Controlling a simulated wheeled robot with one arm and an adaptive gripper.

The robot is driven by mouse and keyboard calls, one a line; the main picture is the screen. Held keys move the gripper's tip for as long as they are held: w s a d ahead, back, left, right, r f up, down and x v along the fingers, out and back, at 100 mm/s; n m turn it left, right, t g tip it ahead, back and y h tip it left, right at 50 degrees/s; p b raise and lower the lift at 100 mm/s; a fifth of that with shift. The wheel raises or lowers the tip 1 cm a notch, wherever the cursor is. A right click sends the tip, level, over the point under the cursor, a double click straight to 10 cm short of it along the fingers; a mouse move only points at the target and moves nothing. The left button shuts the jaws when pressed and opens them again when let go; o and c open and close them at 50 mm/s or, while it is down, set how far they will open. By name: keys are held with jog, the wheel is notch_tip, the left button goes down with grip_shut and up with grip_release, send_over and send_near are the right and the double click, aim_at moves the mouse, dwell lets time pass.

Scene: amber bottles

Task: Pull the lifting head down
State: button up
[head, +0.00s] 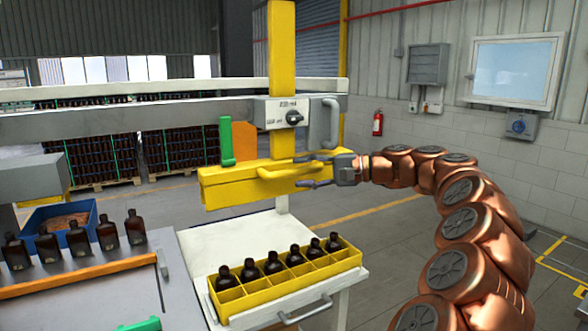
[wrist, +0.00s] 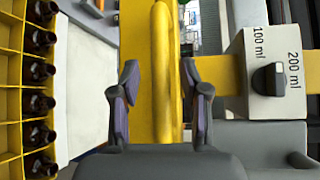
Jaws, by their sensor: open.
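The lifting head is a yellow horizontal beam (head: 235,185) on a yellow upright post (head: 282,80), above a crate of bottles. My gripper (head: 287,172) comes from the right and is at the beam's right end in the head view. In the wrist view, my gripper (wrist: 160,75) has its two dark fingers apart, with yellow parts of the head (wrist: 162,110) showing between them. I cannot tell whether the fingers touch the yellow parts.
A yellow crate (head: 290,292) with several amber bottles sits on a white shelf below the head. A selector box with a black knob (head: 294,118) is on the post. More bottles (head: 107,232) stand at left. A green and an orange block (head: 244,141) are behind the beam.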

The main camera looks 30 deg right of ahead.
jog(key=shift+p+x, duration=0.3)
jog(key=shift+x, duration=1)
grip_shut()
